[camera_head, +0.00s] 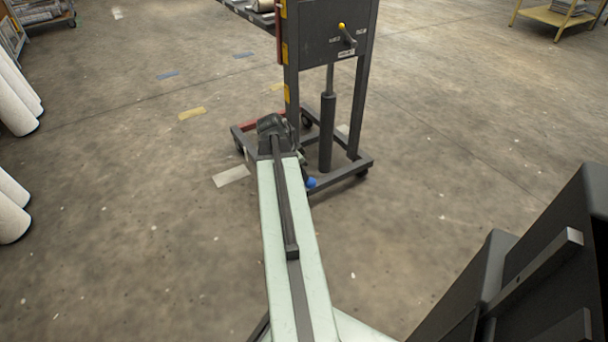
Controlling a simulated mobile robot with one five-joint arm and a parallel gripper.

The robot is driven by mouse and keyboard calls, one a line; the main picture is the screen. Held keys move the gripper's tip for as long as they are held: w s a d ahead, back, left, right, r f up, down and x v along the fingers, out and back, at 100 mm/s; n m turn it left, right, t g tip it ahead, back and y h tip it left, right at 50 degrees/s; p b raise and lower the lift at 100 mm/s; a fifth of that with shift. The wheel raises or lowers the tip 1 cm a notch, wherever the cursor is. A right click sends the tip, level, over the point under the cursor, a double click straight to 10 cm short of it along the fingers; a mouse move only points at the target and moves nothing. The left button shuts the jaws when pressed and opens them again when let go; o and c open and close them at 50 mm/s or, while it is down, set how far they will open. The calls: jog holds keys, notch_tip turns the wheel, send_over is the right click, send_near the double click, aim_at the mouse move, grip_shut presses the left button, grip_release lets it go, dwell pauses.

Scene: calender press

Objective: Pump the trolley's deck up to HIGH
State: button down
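The trolley (327,100) stands at the top centre, with a dark upright frame, yellow marks on its left post and a dark wheeled base. Its deck (248,10) is at the top edge, partly cut off, with a pale roll on it. A black cylinder (326,130) rises between the posts. A yellow-tipped lever (346,35) sits on the panel among labels too small to read. A blue knob (310,182) shows low at the base. My gripper (272,128) is at the end of my pale green arm, in front of the trolley's left post; its fingers are hidden.
White rolls (14,100) lie at the left edge. A shelf with stacked material (40,12) is at the top left, and a yellow table (556,15) at the top right. The concrete floor around the trolley is open, with tape marks.

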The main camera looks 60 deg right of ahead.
jog(key=s+a+p+v, duration=0.1)
jog(key=s+p+v, duration=0.1)
jog(key=p+v, duration=0.6)
jog(key=shift+s+v, duration=0.25)
jog(key=shift+v, duration=1)
jog(key=shift+s, duration=0.1)
